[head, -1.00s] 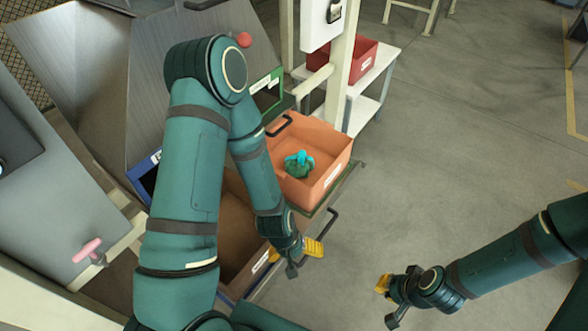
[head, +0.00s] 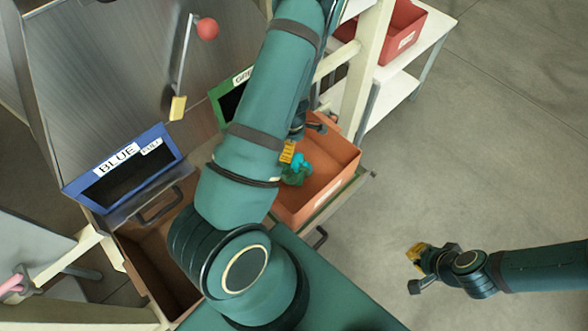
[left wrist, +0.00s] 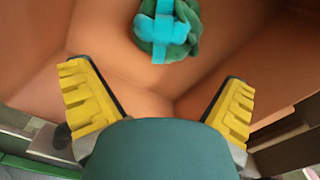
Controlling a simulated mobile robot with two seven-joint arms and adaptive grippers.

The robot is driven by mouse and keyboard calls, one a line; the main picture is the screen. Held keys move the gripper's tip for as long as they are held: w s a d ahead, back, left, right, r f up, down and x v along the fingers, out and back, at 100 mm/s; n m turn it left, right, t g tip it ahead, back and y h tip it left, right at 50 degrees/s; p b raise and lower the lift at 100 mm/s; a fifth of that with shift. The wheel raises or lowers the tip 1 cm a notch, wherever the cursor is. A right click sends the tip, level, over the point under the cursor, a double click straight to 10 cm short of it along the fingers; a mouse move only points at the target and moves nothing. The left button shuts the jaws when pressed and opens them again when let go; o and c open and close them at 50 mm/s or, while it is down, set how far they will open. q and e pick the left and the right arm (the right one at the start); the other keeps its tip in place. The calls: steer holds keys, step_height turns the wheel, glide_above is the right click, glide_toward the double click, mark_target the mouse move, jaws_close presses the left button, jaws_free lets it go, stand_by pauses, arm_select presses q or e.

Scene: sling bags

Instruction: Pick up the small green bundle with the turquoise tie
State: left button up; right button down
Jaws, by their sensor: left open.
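The small green bundle with the turquoise tie (head: 297,171) lies in the orange bin (head: 344,166) in the head view. In the left wrist view the bundle (left wrist: 168,28) shows at the top, beyond the fingertips, with the tie crossing over it. My left gripper (left wrist: 160,98) is open and empty, with its yellow fingers spread toward the bin's inside. In the head view one yellow finger of my left gripper (head: 287,152) shows beside the bundle, and my arm hides part of the bin. My right gripper (head: 415,268) is open and empty over the floor, well to the right of the bin.
A blue-framed chute (head: 122,167) marked BLUE and a green-framed one (head: 229,100) stand left of the bin. A cream post (head: 365,75) rises behind it. A red bin (head: 405,28) sits on a white shelf at the back. The floor at right is clear.

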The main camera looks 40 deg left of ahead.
mark_target(295, 157)
arm_select(q)
steer(key=f, duration=0.2)
steer(key=f+b, duration=0.1)
steer(key=f, duration=0.2)
steer(key=f+b, duration=0.1)
steer(key=f, duration=0.1)
steer(key=shift+w+d+f, duration=0.1)
steer(key=shift+d+f, duration=0.2)
steer(key=shift+f, duration=0.05)
steer(key=shift+r, duration=0.1)
steer(key=c, duration=1.4)
